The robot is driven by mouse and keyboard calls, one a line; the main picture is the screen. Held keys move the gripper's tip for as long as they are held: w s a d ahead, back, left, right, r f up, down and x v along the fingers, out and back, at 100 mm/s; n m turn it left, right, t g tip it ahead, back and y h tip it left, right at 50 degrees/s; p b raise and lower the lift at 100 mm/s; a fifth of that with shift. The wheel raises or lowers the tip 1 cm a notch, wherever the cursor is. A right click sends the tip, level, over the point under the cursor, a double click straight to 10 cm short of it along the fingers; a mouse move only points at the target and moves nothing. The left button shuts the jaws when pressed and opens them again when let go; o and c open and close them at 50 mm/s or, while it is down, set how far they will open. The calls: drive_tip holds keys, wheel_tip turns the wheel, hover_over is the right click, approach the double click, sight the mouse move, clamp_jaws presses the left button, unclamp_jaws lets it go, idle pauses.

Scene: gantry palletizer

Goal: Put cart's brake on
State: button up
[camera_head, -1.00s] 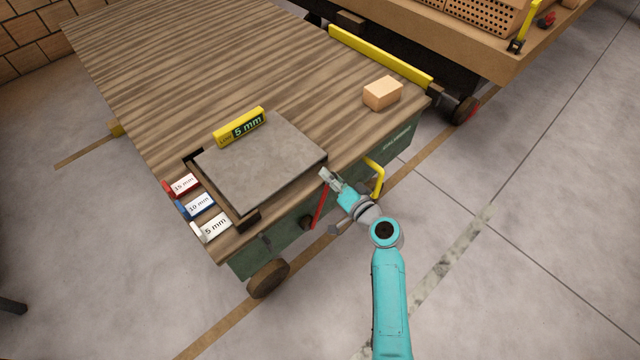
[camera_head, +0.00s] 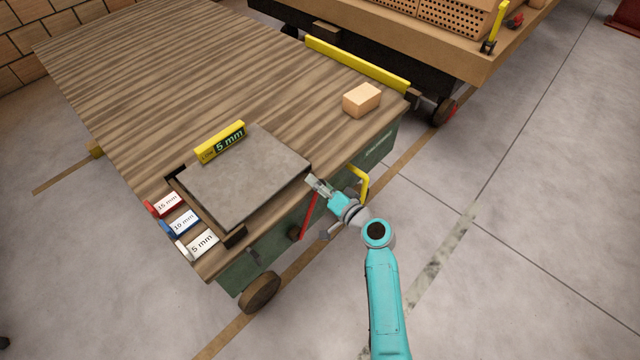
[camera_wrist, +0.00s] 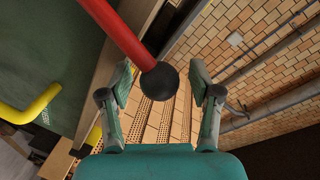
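The cart (camera_head: 372,149) has a striped wooden top and a green side. A red lever (camera_head: 310,213), which I take for the brake, stands up along its near side. In the wrist view the red lever (camera_wrist: 120,32) ends in a black ball knob (camera_wrist: 160,81). My gripper (camera_head: 316,183) is at the lever's upper end. In the wrist view my gripper (camera_wrist: 163,84) is open, with a finger on each side of the knob and visible gaps. The knob is hidden behind my gripper in the head view.
A yellow handle (camera_head: 363,184) juts from the cart's side, close right of my gripper. A second cart (camera_head: 455,55) stands behind.

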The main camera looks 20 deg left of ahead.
drive_tip(key=v, duration=1.2)
drive_tip(key=shift+s+a+f+n, duration=0.1)
drive_tip(key=shift+s+a+n, duration=0.05)
drive_tip(key=shift+n, duration=0.15)
drive_tip(key=c, duration=0.7)
drive_tip(key=s+a+n, duration=0.1)
drive_tip(key=s+n+h, duration=0.1)
drive_tip(key=n, duration=0.1)
drive_tip(key=shift+a+f, duration=0.2)
drive_tip(key=shift+a, duration=0.2)
clamp_jaws()
drive_tip(key=s+a+r+n+t+h, duration=0.3)
drive_tip(key=s+r+n, duration=0.35)
drive_tip(key=n, duration=0.85)
drive_tip(key=w+a+f, duration=0.2)
drive_tip(key=w, duration=0.3)
drive_tip(key=w+a+f+h, duration=0.1)
drive_tip(key=w+a+f, duration=0.1)
drive_tip(key=w, duration=0.3)
drive_tip(key=shift+w+f, duration=0.35)
drive_tip(key=shift+f, duration=0.35)
